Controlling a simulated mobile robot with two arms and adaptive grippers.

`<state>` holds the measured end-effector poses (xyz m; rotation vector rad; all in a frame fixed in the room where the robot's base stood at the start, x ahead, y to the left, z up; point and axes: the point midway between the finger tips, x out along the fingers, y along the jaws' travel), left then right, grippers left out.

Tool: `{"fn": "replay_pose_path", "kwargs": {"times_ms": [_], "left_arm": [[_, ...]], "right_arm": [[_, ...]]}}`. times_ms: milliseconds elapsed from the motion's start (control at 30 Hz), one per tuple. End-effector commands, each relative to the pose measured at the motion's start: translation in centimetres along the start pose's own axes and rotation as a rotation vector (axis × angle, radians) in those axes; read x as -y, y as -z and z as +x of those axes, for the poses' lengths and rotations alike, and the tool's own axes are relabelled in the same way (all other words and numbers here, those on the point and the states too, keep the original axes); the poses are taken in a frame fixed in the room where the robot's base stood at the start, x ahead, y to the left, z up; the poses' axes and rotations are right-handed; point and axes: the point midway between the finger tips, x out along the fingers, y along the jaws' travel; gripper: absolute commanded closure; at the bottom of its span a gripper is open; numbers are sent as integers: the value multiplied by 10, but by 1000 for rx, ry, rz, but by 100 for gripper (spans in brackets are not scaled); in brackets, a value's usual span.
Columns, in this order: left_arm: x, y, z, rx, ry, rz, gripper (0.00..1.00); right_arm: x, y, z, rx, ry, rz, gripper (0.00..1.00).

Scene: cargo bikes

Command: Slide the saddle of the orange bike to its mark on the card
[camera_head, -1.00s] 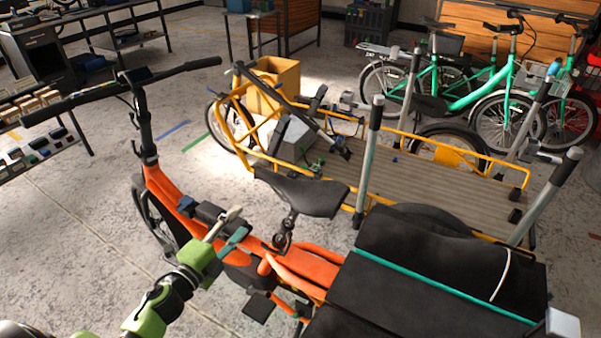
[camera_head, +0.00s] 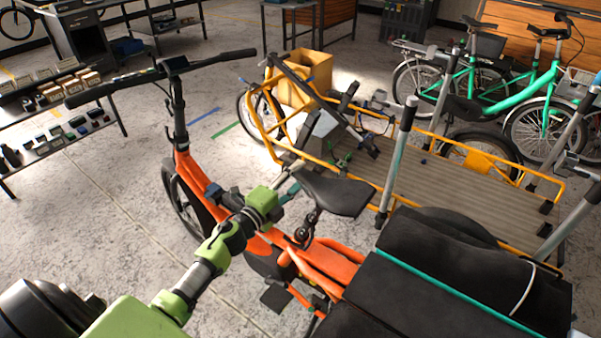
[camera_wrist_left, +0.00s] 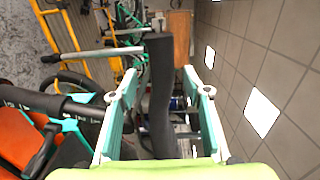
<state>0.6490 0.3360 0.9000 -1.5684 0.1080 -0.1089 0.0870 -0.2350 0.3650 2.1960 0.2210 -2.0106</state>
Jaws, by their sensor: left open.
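The orange bike (camera_head: 330,262) stands in front of me, with its black saddle (camera_head: 340,194) on a post above the frame. My left gripper (camera_head: 292,181) is at the saddle's front end. In the left wrist view, which is turned on its side, its two fingers (camera_wrist_left: 162,98) are apart. A long black shape, likely the saddle seen edge-on (camera_wrist_left: 161,75), lies between them, with gaps visible on both sides. A black tube with pale marks (camera_wrist_left: 45,101) shows at the left there. I cannot make out the card. My right gripper is not in view.
The orange bike's black cargo box (camera_head: 440,285) is right of the saddle. A yellow cargo bike (camera_head: 455,195) with upright grey posts stands close behind. The handlebar (camera_head: 215,62) is at the upper left.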

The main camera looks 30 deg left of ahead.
Motion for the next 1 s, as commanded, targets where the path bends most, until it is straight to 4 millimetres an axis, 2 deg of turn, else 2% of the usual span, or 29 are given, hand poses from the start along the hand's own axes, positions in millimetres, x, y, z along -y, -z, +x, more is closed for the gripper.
{"fn": "replay_pose_path", "kwargs": {"times_ms": [200, 533, 567, 700, 733, 1000], "left_arm": [[-1, 1, 18, -1, -1, 0, 56], [0, 1, 20, -1, 0, 0, 56], [0, 1, 20, -1, 0, 0, 61], [0, 1, 20, -1, 0, 0, 97], [0, 1, 20, -1, 0, 0, 100], [-9, -2, 20, -1, -1, 0, 100]], "right_arm": [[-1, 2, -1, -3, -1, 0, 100], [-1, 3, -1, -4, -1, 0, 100], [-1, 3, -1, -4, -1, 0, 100], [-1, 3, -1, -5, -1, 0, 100], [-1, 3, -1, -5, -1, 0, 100], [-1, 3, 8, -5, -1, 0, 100]]}}
